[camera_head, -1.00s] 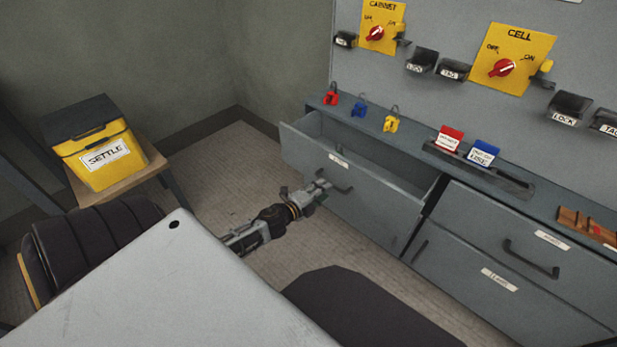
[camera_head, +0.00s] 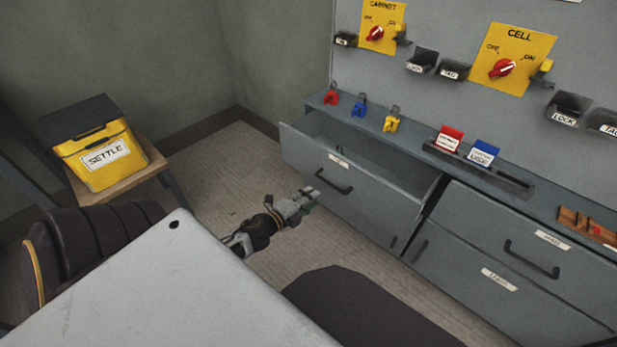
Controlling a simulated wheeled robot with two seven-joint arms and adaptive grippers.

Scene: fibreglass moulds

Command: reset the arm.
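My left arm reaches in from the lower left, past the corner of the pale grey surface. Its gripper (camera_head: 309,198) is in front of the open upper left drawer (camera_head: 352,188). It stands a little short of the drawer's dark handle (camera_head: 334,181), apart from it. Its two fingers look parted, with nothing between them. My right gripper is not in view.
The drawer stands pulled out from the grey cabinet. Red (camera_head: 331,97), blue (camera_head: 359,107) and yellow (camera_head: 391,121) padlocks stand on the cabinet top. A yellow SETTLE box (camera_head: 98,156) sits on a wooden stand at left. Floor between is clear.

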